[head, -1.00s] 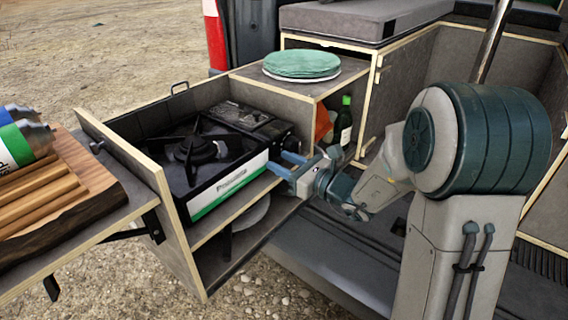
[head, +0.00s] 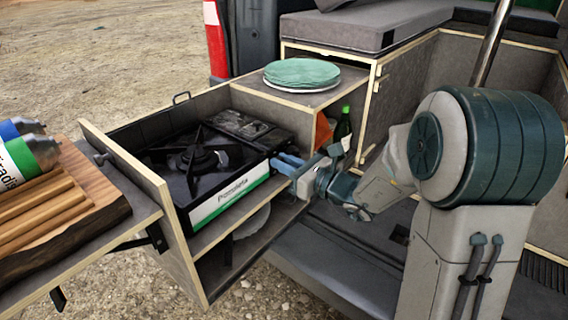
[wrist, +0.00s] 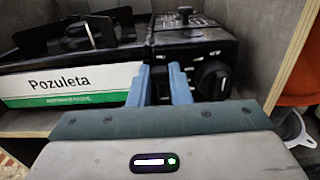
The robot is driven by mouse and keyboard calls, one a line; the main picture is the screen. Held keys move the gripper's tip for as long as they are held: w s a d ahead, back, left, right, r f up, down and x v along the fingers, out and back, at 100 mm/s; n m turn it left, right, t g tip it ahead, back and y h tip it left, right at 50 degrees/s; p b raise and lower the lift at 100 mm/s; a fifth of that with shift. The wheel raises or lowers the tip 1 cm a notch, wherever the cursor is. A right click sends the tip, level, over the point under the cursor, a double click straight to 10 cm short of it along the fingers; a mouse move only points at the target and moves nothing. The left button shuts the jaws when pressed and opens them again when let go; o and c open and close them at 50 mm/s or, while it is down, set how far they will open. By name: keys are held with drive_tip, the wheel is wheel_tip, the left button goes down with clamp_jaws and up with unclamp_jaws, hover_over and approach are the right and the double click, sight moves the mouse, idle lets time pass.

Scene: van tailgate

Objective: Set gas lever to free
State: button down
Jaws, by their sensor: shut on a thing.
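The gas stove (head: 215,158) is a black camping burner with a white and green front label, set in the pull-out wooden box. In the wrist view its front (wrist: 75,85) spans the left and middle, with a round black knob (wrist: 212,80) at its right end. My gripper (head: 276,163) is at the right end of the stove's front. In the wrist view its two blue fingers (wrist: 161,76) are close together against the dark front panel, left of the knob. They are shut on the gas lever, which is mostly hidden between them, so its setting cannot be read.
A wooden side panel (head: 125,170) closes the box on the left. Stacked green plates (head: 302,73) lie on the cabinet top behind. A green bottle (head: 343,130) and an orange item (head: 323,130) stand right of the stove, close behind my gripper. Canisters (head: 25,160) lie at far left.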

drive_tip(key=c, duration=1.3)
unclamp_jaws()
drive_tip(key=shift+r, duration=0.15)
drive_tip(key=shift+d, duration=0.1)
drive_tip(key=p+v, duration=0.1)
drive_tip(key=v, duration=1.2)
drive_tip(key=shift+s+d, duration=0.25)
drive_tip(key=shift+a, duration=0.1)
drive_tip(key=s+a+r+n+g+h+p, duration=0.2)
drive_tip(key=s+a+r+n+g+p, duration=0.1)
drive_tip(key=s+n+g+p, duration=0.3)
drive_tip(key=s+a+r+n+g+h+p, duration=0.2)
drive_tip(key=s+a+n+g+p, duration=0.15)
drive_tip(key=s+n, duration=0.4)
drive_tip(key=s+d+r+n+h+p, duration=0.1)
drive_tip(key=d+r+n+h+p, duration=0.2)
drive_tip(key=n, duration=0.1)
drive_tip(key=s+d+r+n+t+h+p, duration=0.1)
drive_tip(key=d+r+n+h+p, duration=0.2)
drive_tip(key=d+n, duration=0.1)
drive_tip(key=s+d+r+n+h+p, duration=0.1)
drive_tip(key=d+r+n+h+p, duration=0.1)
drive_tip(key=d+r+n+h, duration=0.2)
drive_tip(key=shift+s+d+p, duration=0.15)
drive_tip(key=shift+p, duration=0.25)
